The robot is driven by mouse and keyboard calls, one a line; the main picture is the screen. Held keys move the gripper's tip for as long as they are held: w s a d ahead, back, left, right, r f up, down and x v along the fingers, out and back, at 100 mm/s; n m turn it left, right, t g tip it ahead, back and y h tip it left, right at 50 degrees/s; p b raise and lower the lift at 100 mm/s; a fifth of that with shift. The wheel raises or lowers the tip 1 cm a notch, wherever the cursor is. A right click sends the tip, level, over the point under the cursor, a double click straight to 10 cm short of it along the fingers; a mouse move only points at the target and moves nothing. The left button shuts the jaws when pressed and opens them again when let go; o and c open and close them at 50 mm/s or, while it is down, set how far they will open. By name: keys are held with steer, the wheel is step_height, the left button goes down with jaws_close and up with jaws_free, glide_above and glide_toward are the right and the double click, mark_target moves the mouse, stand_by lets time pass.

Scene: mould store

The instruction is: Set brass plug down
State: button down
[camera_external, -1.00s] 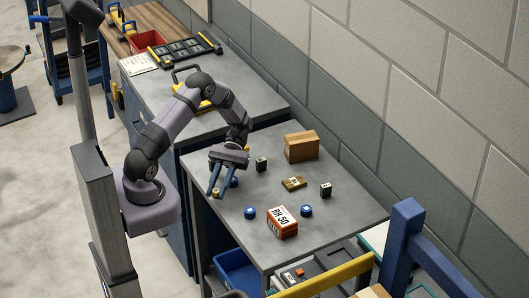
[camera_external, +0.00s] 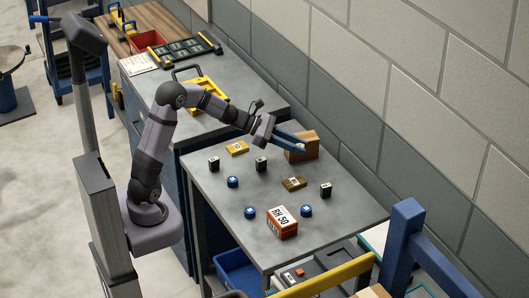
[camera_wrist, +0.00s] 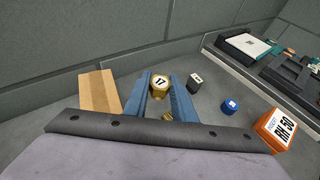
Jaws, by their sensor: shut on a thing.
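My gripper (camera_wrist: 159,90) is shut on the brass plug (camera_wrist: 161,82), a brass-coloured piece with a white label reading 17, held near the fingertips in the wrist view. In the external view my gripper (camera_external: 301,147) reaches right, its blue fingers tilted slightly down, in front of the wooden box. The plug is too small and covered there to make out. The fingers look raised above the grey table (camera_external: 235,235). Another brass-coloured block (camera_external: 293,183) lies on the table below and shows partly between the fingers in the wrist view (camera_wrist: 168,116).
The wooden box (camera_external: 310,141) stands close to the fingers. Black blocks (camera_external: 326,190), blue round pieces (camera_external: 307,210), a yellow block (camera_external: 237,148) and an orange box marked RH 50 (camera_external: 283,223) are spread over the table. The wall runs along the back.

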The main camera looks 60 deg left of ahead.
steer(key=w+a+n+t+y+b, duration=0.1)
steer(key=w+a+n+y+b, duration=0.15)
steer(key=a, duration=0.75)
steer(key=w+a+n+t+y+b, duration=0.1)
steer(key=w+a+n+t+y, duration=0.15)
steer(key=a, duration=0.75)
steer(key=shift+g, duration=0.35)
steer(key=shift+w+d+f+b, duration=0.15)
steer(key=shift+f+b, duration=0.1)
steer(key=shift+f, duration=1.3)
steer(key=shift+w+f+b, duration=0.15)
steer(key=shift+f+b, duration=0.1)
steer(key=shift+f, duration=1.25)
steer(key=shift+w+d+f+b, duration=0.15)
steer(key=shift+f+b, duration=0.1)
steer(key=shift+f, duration=1.3)
steer(key=shift+f, duration=0.1)
steer(key=shift+f, duration=0.1)
steer(key=c, duration=1.5)
jaws_free()
